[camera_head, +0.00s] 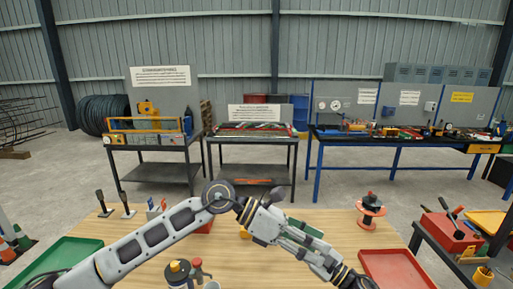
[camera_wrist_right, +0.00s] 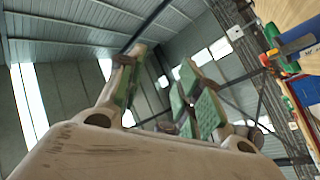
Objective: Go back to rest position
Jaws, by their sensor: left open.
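In the head view my left arm (camera_head: 150,238) reaches in from the lower left, bends at a round joint and slopes down to the right over the wooden table (camera_head: 235,275). My left gripper (camera_head: 305,240) is above the middle right of the table. It is open, with nothing visibly held, though its fingers are hard to separate at this size. In the right wrist view my right gripper (camera_wrist_right: 160,72) has its two green-padded fingers spread apart, empty, against the roof and wall. I cannot clearly make it out in the head view.
A cart with a red toolbox (camera_head: 450,232) stands right. Workbenches line the back, beyond open floor.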

